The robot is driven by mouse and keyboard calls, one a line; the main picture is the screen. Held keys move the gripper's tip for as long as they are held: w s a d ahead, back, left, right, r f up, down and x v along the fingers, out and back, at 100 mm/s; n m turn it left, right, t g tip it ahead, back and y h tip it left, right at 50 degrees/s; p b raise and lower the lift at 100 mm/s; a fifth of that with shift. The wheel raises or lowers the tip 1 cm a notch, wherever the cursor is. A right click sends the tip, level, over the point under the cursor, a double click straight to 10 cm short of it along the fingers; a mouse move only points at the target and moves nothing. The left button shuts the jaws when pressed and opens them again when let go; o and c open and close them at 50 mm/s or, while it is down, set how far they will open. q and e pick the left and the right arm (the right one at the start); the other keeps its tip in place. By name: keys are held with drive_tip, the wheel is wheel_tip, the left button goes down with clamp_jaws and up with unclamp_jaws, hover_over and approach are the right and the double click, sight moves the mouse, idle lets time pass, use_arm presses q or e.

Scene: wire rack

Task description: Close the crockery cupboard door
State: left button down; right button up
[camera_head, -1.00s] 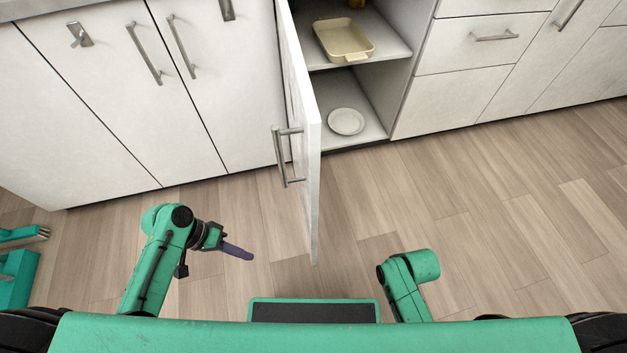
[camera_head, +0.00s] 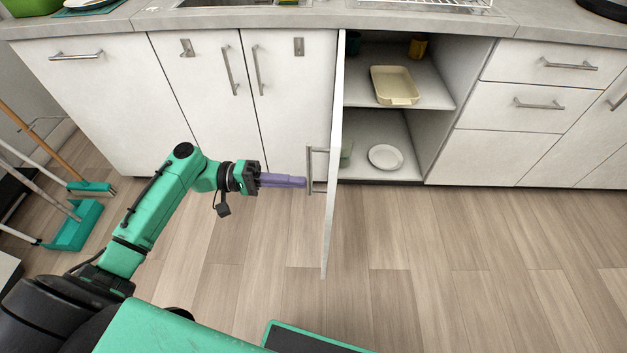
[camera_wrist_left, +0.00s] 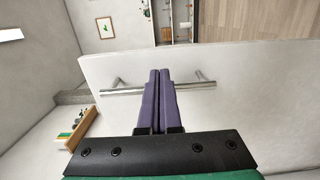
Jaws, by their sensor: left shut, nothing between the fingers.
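The white cupboard door (camera_head: 336,150) stands wide open, swung out toward me and seen nearly edge-on in the head view. Its bar handle (camera_head: 316,170) is on the door's left face. The open cupboard shows a shelf (camera_head: 425,95) with a cream baking dish (camera_head: 396,84), and a white plate (camera_head: 386,157) on the bottom. My left gripper (camera_head: 304,182) is shut and empty, its purple fingertips at or very near the handle. In the left wrist view the shut fingers (camera_wrist_left: 158,75) overlap the handle bar (camera_wrist_left: 120,90); contact is unclear. My right gripper is out of view.
A mustard cup (camera_head: 417,47) stands at the back of the upper shelf. Shut cupboards and drawers flank the opening. A teal dustpan (camera_head: 76,226) and broom handles are at the left. The wooden floor right of the door is clear.

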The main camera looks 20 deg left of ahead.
use_arm(q)
drive_tip(key=shift+w+d, duration=0.25)
drive_tip(key=shift+d, duration=0.85)
drive_tip(key=shift+w+d, duration=0.2)
drive_tip(key=shift+d, duration=0.9)
